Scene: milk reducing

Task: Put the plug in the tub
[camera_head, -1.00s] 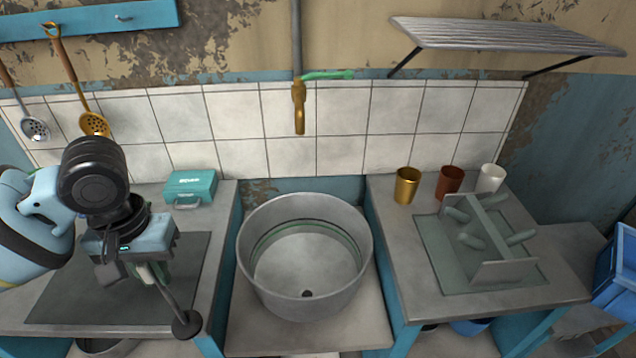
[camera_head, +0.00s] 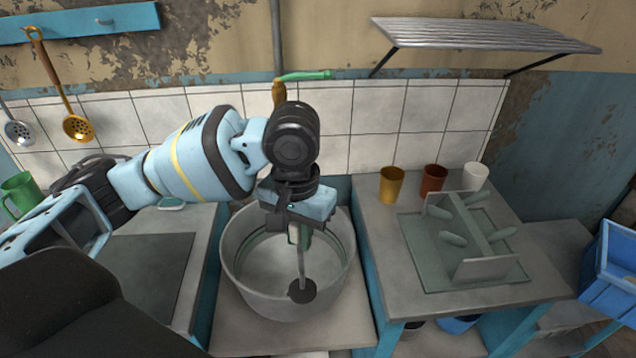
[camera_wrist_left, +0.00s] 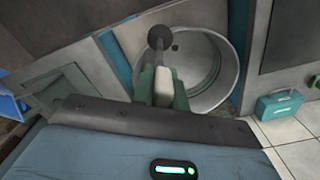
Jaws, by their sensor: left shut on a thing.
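The plug (camera_head: 302,291) is a dark round disc on a thin rod. My left gripper (camera_head: 301,240) is shut on the rod's upper end, and the disc hangs below it. The grey round tub (camera_head: 240,265) stands between the two counters. In the head view the plug appears over the tub's front part; its height above the tub is hard to tell. In the left wrist view the plug (camera_wrist_left: 159,38) shows beyond the green fingers (camera_wrist_left: 163,88), overlapping the rim side of the tub (camera_wrist_left: 225,95). The drain hole is hidden in the head view. My right gripper is not in view.
A brass tap (camera_head: 279,95) with a green handle is behind the tub. On the right counter stand a gold cup (camera_head: 391,185), a brown cup (camera_head: 433,180), a white cup (camera_head: 475,176) and a drying rack (camera_head: 485,268). A teal box (camera_wrist_left: 280,104) shows in the wrist view.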

